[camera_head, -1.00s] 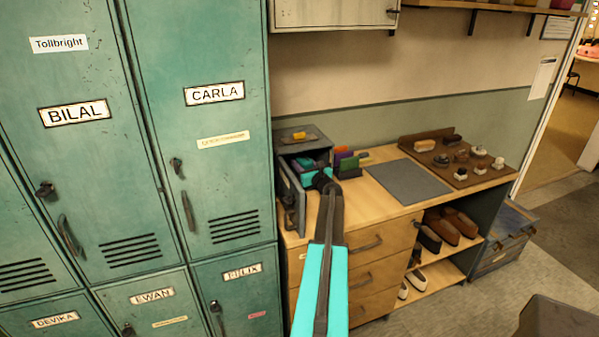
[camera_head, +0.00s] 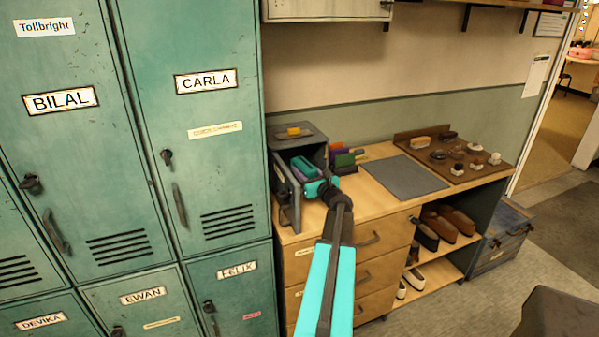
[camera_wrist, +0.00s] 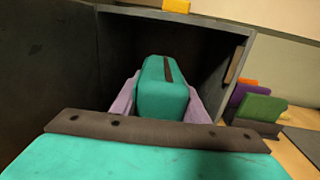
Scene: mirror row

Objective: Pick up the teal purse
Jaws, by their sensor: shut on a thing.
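The teal purse (camera_wrist: 165,95) is a rounded block with a dark stripe along its top, in the middle of the wrist view. My gripper (camera_wrist: 160,105) is shut on it, with pale lavender fingers at its two sides. The purse is at the mouth of a small dark grey cabinet (camera_head: 312,134), whose door (camera_head: 286,194) stands open at the left. In the head view the purse (camera_head: 304,167) shows in the opening, just beyond my gripper (camera_head: 312,178). The purse's underside is hidden.
A yellow item (camera_head: 293,132) lies on top of the cabinet. Purple, orange and green upright items (camera_head: 345,158) stand close to its right. A grey mat (camera_head: 405,174) and a brown tray (camera_head: 470,172) with brushes and small jars lie further right. Teal lockers (camera_head: 200,110) stand left.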

